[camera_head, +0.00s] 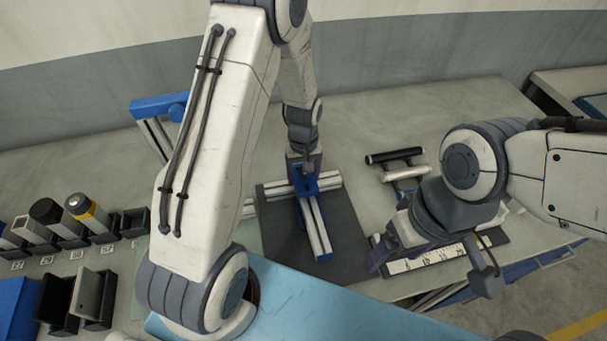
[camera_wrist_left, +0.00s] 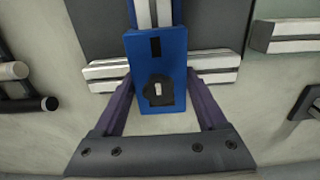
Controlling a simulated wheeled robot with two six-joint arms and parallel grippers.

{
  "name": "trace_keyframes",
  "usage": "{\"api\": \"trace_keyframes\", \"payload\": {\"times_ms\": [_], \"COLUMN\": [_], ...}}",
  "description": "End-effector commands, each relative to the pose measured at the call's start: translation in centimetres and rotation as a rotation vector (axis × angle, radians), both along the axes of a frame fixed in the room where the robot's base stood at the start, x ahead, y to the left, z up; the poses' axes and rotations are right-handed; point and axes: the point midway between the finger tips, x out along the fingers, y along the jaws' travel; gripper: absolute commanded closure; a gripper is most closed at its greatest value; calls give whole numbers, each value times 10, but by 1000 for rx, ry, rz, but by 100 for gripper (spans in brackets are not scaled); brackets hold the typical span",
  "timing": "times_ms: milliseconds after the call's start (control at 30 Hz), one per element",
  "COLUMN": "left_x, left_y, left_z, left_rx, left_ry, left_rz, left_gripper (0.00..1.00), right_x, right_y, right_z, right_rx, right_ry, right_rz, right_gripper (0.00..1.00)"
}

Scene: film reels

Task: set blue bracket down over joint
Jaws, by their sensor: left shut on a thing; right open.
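The blue bracket (camera_head: 304,184) is a flat blue plate with a dark slot and a dark round knob, seen closely in the left wrist view (camera_wrist_left: 148,66). My left gripper (camera_head: 303,166) is shut on it, with a purple finger at each side. The bracket lies over the joint where a silver cross profile (camera_wrist_left: 216,77) meets a long silver-and-blue profile (camera_head: 316,228). It hides the joint, and I cannot tell whether it touches the profiles. My right gripper (camera_head: 434,268) is open and apart from the bracket, above a white ruled strip (camera_head: 412,264).
The profiles lie on a dark mat (camera_head: 348,240) on the grey table. Black and silver rods (camera_head: 395,155) lie to its right. Several cylinders and holders (camera_head: 75,225) stand at the far left. A blue-topped stand (camera_head: 160,106) is behind my left arm.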

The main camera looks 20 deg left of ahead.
Motion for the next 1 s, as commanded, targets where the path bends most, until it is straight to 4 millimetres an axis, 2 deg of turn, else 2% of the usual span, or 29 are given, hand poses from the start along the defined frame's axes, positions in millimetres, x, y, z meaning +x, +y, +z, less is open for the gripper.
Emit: {"api": "trace_keyframes", "payload": {"times_ms": [1000], "left_x": [-1], "left_y": [0], "left_z": [-18], "left_rx": [-1], "left_ry": [1], "left_rz": [0], "left_gripper": [100], "right_x": [0], "right_y": [0], "right_z": [-12], "right_rx": [0], "right_ry": [0], "right_rz": [0], "right_gripper": [21]}}
